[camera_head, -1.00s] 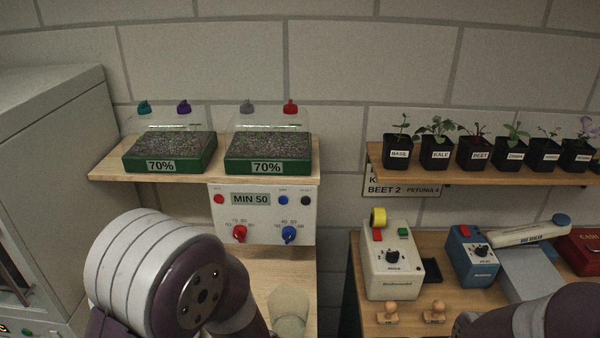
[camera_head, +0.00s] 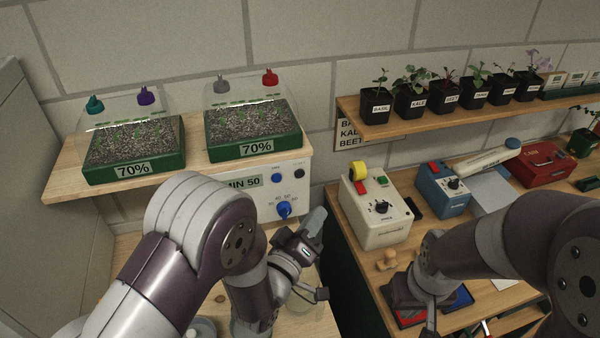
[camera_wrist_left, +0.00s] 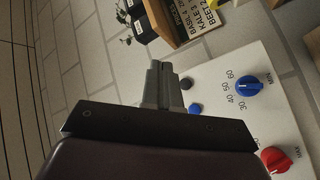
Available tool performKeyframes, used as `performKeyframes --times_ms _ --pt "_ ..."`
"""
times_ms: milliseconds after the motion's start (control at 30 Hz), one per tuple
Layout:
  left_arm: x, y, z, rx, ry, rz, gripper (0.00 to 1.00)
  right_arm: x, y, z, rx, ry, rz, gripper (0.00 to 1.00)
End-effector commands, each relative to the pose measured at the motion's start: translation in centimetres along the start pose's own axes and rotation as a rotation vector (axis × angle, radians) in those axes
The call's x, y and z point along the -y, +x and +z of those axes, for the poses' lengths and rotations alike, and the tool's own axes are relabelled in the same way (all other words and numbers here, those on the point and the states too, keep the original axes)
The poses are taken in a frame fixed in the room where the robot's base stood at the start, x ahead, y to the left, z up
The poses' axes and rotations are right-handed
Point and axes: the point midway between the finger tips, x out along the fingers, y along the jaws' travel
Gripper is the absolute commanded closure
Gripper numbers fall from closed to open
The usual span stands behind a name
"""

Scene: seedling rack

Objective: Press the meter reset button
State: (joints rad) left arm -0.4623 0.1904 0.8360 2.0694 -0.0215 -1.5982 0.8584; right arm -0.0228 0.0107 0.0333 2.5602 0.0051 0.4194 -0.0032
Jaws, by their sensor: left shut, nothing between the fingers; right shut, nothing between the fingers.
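The white meter panel (camera_head: 262,199) hangs under the left shelf, with a partly hidden display (camera_head: 245,182), a small blue button (camera_head: 276,178), a black button (camera_head: 299,173) and a blue knob (camera_head: 284,209). My left arm hides its red button and red knob in the head view. My left gripper (camera_head: 318,215) is shut and empty, just right of the panel's lower right. In the left wrist view its fingers (camera_wrist_left: 162,68) show beside the black button (camera_wrist_left: 186,83) and the blue button (camera_wrist_left: 195,109); contact cannot be told. My right gripper (camera_head: 430,322) is shut and empty over the right bench.
Two seedling trays (camera_head: 134,168) stand on the left shelf (camera_head: 70,188). A cream device (camera_head: 374,222) and a blue device (camera_head: 443,190) stand on the right bench. Potted seedlings line the upper right shelf (camera_head: 400,124). A gap separates the two benches.

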Motion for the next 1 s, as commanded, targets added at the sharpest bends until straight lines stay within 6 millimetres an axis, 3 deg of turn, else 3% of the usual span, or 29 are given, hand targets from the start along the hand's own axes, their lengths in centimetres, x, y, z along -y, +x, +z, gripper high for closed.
performKeyframes --times_ms 233,700,1000 --pt "0.4 0.6 -0.5 -0.002 0.001 -0.002 1.0 0.0 -0.1 0.0 0.0 0.0 0.0 1.0" --pt "3.8 5.1 -3.6 -0.001 0.002 -0.001 1.0 0.0 0.3 0.0 0.0 0.0 0.0 1.0" --pt "4.5 6.1 -4.5 0.001 0.003 -0.002 1.0 0.0 0.6 0.1 0.0 0.0 0.0 1.0"
